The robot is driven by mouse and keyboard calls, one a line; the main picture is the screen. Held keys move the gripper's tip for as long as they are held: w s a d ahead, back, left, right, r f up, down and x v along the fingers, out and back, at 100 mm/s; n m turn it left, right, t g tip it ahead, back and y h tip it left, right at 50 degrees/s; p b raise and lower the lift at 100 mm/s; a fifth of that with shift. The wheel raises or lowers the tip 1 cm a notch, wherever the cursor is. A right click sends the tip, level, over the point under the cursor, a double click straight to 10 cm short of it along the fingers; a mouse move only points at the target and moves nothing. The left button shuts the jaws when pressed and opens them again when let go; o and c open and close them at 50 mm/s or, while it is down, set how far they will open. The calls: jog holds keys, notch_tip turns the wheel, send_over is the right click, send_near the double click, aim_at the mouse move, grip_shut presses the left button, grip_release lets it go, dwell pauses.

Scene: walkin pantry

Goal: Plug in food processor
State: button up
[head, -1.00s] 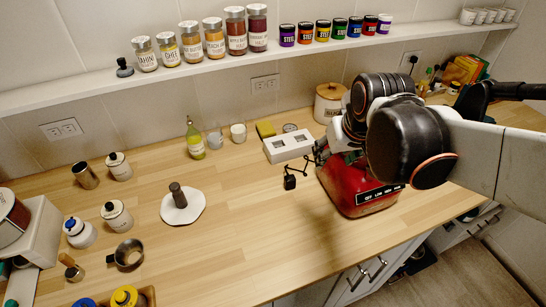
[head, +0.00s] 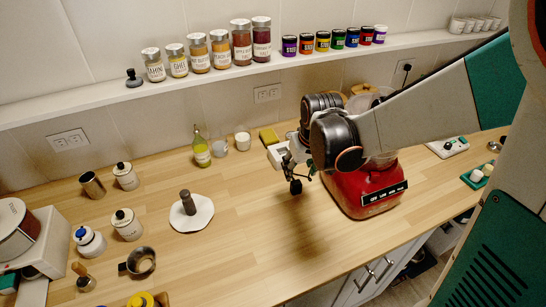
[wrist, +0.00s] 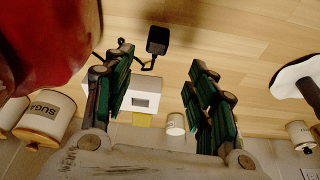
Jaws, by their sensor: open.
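The food processor (head: 368,188) has a red base with a dark button strip and stands on the wooden counter; its red side fills the upper left of the wrist view (wrist: 40,40). A black plug (head: 295,186) on a thin cord lies to its left. In the wrist view the plug (wrist: 158,40) shows just beyond and between my fingertips. My gripper (wrist: 160,57) is open and empty above the counter; my arm hides part of the processor. Wall outlets show behind the counter, one in the middle (head: 268,93) and one at left (head: 70,140).
A white box with two grey squares (wrist: 143,97) stands behind the plug, partly hidden by my gripper in the head view. An oil bottle (head: 201,148), white candle (head: 243,139) and yellow sponge (head: 269,137) stand near the wall. Clear counter lies in front of the plug.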

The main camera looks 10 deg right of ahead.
aim_at(296, 183)
jog(key=shift+d+b+x, duration=0.15)
jog(key=shift+b+x, duration=0.6)
jog(key=shift+x, duration=1.55)
jog(key=shift+d+b+x, duration=0.15)
jog(key=shift+b+x, duration=0.6)
jog(key=shift+x, duration=1.5)
jog(key=shift+s, duration=0.15)
jog(key=c, duration=1.1)
